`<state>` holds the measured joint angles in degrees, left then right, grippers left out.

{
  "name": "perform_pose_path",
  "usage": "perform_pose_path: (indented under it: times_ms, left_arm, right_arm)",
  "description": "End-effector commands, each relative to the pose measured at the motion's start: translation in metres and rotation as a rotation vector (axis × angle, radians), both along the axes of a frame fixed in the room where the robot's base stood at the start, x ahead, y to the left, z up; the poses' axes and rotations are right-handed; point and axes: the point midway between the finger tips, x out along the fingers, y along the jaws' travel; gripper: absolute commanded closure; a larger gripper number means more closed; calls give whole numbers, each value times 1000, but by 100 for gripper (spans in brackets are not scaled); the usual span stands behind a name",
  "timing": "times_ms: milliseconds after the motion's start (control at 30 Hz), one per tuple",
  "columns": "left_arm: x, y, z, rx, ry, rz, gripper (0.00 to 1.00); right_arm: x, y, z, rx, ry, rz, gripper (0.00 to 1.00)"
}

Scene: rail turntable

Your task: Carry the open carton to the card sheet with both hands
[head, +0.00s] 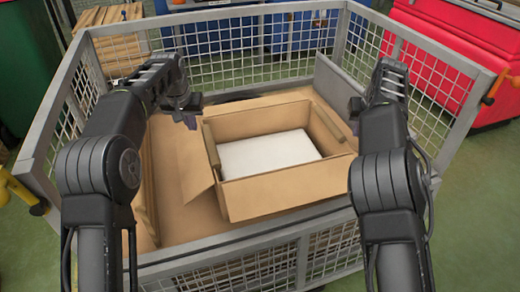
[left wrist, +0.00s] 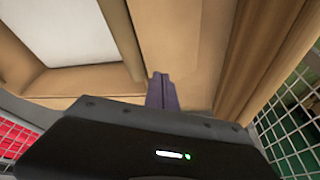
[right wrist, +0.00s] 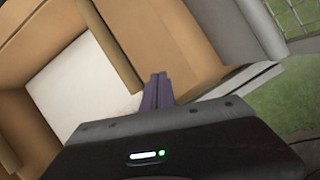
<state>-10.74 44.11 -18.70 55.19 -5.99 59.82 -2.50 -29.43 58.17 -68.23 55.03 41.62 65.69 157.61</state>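The open brown carton (head: 270,195) stands inside a mesh cage, with a white block (head: 268,152) in it. Its flaps are splayed outward. A flat brown sheet (head: 178,165) lies under and left of it; I cannot tell whether this is the card sheet. My left gripper (head: 190,116) is just outside the carton's left wall; its fingers (left wrist: 161,90) look shut with nothing between them. My right gripper (head: 356,106) is by the carton's right flap; its fingers (right wrist: 158,90) look shut beside the wall. Contact with the carton is unclear.
The grey mesh cage (head: 225,50) has raised walls around the carton. A brown panel (head: 148,190) stands along its left side and a grey plate (head: 338,88) at the back right. A red bin (head: 450,50) and stacked wood (head: 105,35) are outside.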

Motion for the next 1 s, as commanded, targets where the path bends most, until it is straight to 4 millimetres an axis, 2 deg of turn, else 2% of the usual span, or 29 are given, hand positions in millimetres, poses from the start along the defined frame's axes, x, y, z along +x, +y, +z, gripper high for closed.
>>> perform_pose_path:
  times_ms: [233, 500, 833, 1000]
  left_arm:
    - [-1, 4, -2, 4, 2, 5, 99]
    - [-1, 6, -2, 5, 3, 6, 78]
    - [-2, 6, 1, 5, 3, 6, 78]
    - [-8, 6, 19, 5, 0, 5, 78]
  right_arm:
    - [-1, -4, -1, -3, 2, -4, 99]
    - [-1, -6, -2, -5, 2, -6, 78]
    - [-1, -6, -2, -5, 2, -7, 78]
    - [-1, -6, -2, -6, 2, -8, 78]
